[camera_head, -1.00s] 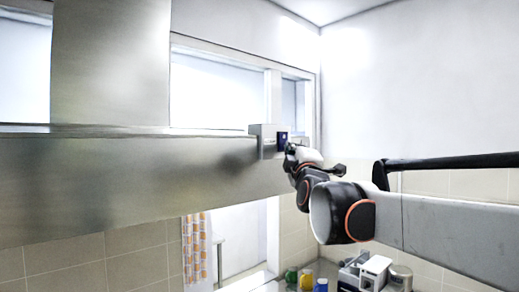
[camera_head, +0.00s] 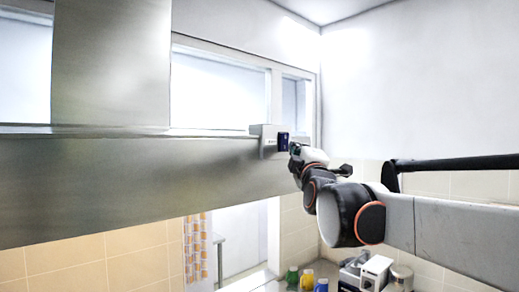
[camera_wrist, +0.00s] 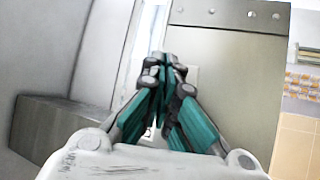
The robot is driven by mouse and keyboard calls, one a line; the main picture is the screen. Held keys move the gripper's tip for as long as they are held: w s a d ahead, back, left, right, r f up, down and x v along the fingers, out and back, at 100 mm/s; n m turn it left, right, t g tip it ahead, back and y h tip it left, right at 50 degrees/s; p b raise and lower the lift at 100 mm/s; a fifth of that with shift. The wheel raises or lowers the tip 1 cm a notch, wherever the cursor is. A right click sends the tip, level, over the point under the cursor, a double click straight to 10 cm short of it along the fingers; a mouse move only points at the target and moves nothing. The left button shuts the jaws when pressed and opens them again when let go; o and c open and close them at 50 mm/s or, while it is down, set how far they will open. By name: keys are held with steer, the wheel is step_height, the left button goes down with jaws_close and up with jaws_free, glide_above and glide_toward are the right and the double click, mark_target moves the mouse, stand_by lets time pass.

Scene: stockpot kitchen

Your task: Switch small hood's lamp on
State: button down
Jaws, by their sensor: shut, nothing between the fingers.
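The steel hood (camera_head: 110,185) spans the left and middle of the head view. A small grey box (camera_head: 267,143) with a dark blue face (camera_head: 284,142) sits at its right end. Warm yellow light falls on the tiles (camera_head: 70,265) below the hood; the lamp itself is hidden. My gripper (camera_head: 294,150) is just right of the box's blue face; I cannot tell whether it touches. In the wrist view my gripper (camera_wrist: 166,62) has its teal fingers shut and empty, in front of a steel panel (camera_wrist: 235,80) with several round studs along its top edge.
Several coloured mugs (camera_head: 307,280) and a white appliance (camera_head: 376,270) stand low at the right, below my arm. A patterned towel (camera_head: 195,245) hangs under the hood. The white wall (camera_head: 420,80) at upper right is bare.

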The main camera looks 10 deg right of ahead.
steer(key=s+d, duration=0.3)
steer(key=s, duration=0.1)
steer(key=shift+r+p, duration=0.3)
steer(key=shift+p, duration=0.1)
stand_by(0.4)
steer(key=s+f+m+g+b, duration=0.2)
steer(key=s+f+b, duration=0.3)
steer(key=f, duration=0.8)
steer(key=s+a+f+m+g+b, duration=0.1)
steer(key=s+f+m+g+b, duration=0.2)
steer(key=f+b, duration=0.7)
steer(key=s+f+m+g+b, duration=0.2)
steer(key=s+f+b, duration=0.2)
steer(key=f, duration=1.2)
steer(key=s+f+m+g+b, duration=0.2)
steer(key=s+f+b, duration=0.3)
steer(key=f, duration=0.8)
steer(key=s+f+m+g+b, duration=0.3)
steer(key=s+f+b, duration=0.3)
steer(key=f, duration=0.8)
steer(key=s+f+m+g+b, duration=0.2)
steer(key=s+f+b, duration=0.4)
steer(key=f, duration=0.8)
steer(key=s, duration=0.3)
steer(key=shift+a+m+g+y, duration=0.3)
steer(key=shift+a+m+y, duration=0.1)
